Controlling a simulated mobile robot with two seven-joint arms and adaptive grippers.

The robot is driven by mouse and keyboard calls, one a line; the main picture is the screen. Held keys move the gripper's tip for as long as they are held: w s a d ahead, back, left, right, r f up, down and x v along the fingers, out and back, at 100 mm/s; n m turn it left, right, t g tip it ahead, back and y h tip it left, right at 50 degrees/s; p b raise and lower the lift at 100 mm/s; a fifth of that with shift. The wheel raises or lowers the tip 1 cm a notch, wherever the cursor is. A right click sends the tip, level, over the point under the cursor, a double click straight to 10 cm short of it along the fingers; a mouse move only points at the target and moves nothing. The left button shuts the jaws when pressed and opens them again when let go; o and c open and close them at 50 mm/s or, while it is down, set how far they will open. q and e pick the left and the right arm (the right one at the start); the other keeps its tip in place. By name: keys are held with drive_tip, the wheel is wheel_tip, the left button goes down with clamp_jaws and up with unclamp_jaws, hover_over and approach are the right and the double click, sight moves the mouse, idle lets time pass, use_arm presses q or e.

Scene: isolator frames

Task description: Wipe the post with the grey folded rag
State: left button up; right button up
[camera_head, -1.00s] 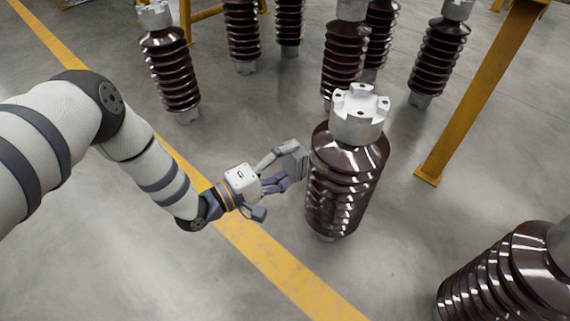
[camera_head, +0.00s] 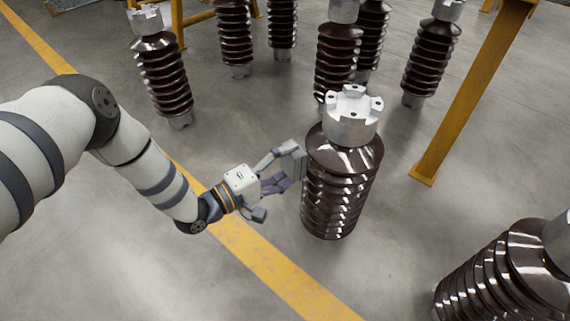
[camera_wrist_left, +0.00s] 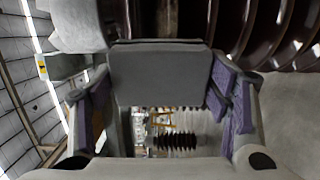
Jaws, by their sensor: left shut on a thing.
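The post is a ribbed, glossy brown insulator (camera_head: 342,190) with a notched silver metal cap, standing on the floor in the middle of the head view. Its ribs (camera_wrist_left: 285,30) fill the upper right of the left wrist view. My left gripper (camera_head: 288,166) is to the left of the post, at the height of its upper ribs. It is shut on the grey folded rag (camera_wrist_left: 160,76), a flat grey block between its purple-padded fingers. The rag (camera_head: 301,165) is right beside the post's left side; I cannot tell whether it touches. My right gripper is not in view.
Several similar insulators stand behind, one at the back left (camera_head: 164,80). Another insulator (camera_head: 510,275) is close at the lower right. A yellow beam (camera_head: 470,95) stands right of the post.

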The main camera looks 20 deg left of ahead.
sight(313, 168)
use_arm(q)
drive_tip(key=shift+w+d, duration=0.25)
drive_tip(key=shift+w, duration=0.05)
drive_tip(key=shift+s+d+r+p, duration=0.1)
drive_tip(key=shift+s+d+p, duration=0.2)
drive_tip(key=shift+s+d, duration=0.45)
drive_tip(key=shift+s+d+p, duration=0.25)
drive_tip(key=shift+s+d, duration=0.25)
drive_tip(key=shift+d, duration=0.35)
drive_tip(key=shift+w+a+f+b, duration=0.1)
drive_tip(key=shift+w+a+b, duration=0.2)
drive_tip(key=shift+w+a, duration=0.3)
drive_tip(key=shift+w+a+f+b, duration=0.1)
drive_tip(key=shift+w+a+b, duration=0.2)
drive_tip(key=shift+a, duration=0.45)
drive_tip(key=shift+w+a+r, duration=0.1)
drive_tip(key=shift+w+a, duration=0.15)
drive_tip(key=shift+a, duration=0.1)
drive_tip(key=p+v, duration=0.1)
drive_tip(key=v, duration=0.4)
drive_tip(key=shift+a+r+p, duration=0.1)
drive_tip(key=shift+a+p, duration=0.05)
drive_tip(key=shift+p, duration=0.2)
drive_tip(key=shift+s+a, duration=0.25)
drive_tip(key=shift+s, duration=0.15)
